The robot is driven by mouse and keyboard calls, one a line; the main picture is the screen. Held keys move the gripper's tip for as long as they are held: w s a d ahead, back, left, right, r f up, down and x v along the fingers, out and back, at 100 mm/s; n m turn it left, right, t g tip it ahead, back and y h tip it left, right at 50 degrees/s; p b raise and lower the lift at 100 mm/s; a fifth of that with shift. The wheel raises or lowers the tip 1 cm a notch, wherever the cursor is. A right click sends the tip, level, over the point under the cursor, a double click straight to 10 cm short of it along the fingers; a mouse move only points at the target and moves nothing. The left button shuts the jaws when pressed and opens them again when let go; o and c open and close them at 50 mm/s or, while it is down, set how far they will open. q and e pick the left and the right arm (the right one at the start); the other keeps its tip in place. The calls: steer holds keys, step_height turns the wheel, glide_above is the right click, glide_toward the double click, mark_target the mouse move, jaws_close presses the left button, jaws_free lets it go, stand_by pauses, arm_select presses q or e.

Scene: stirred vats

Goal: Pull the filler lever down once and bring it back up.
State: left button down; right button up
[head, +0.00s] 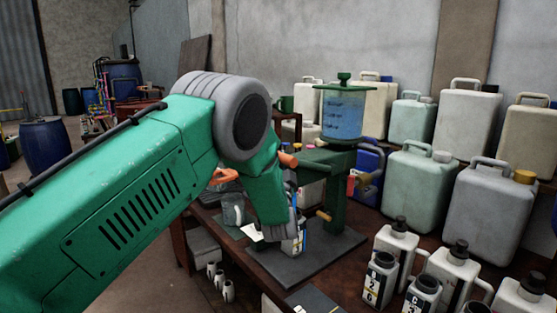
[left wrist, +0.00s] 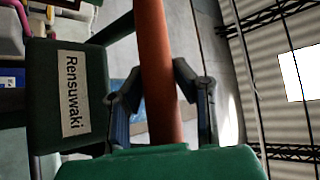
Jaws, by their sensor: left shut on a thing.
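The filler (head: 338,190) is a green stand on a dark base plate, with a clear vat of blue liquid (head: 342,118) on top. Its orange-brown lever (head: 288,160) shows in the head view on both sides of my left forearm, which hides its middle. In the left wrist view the lever (left wrist: 155,45) runs as a reddish bar between the fingers of my left gripper (left wrist: 160,95), which is shut on it. My left gripper's fingers are hidden behind my arm in the head view. My right gripper is not in view.
A labelled container (head: 299,243) stands on the base plate (head: 335,250), partly behind my forearm. Large jerrycans (head: 412,180) crowd the table's back and right. Several small capped bottles (head: 380,277) stand at the front right. A green block labelled Rensuwaki (left wrist: 68,95) is beside the lever.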

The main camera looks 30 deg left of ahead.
arm_select(q)
steer(key=shift+s+a+f, duration=0.15)
steer(key=shift+a+f, duration=0.1)
steer(key=shift+f, duration=0.35)
steer(key=shift+s+d+f+b, duration=0.1)
steer(key=shift+d+f+b, duration=0.2)
steer(key=shift+f+b, duration=0.3)
steer(key=shift+s+a+f, duration=0.1)
steer(key=shift+a+f, duration=0.1)
steer(key=shift+f, duration=0.25)
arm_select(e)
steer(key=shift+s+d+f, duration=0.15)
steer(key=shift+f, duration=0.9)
arm_select(q)
steer(key=c, duration=1.3)
jaws_free()
steer(key=shift+s, duration=0.1)
steer(key=shift+r, duration=0.15)
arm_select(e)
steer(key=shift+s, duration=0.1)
arm_select(q)
steer(key=v, duration=1.2)
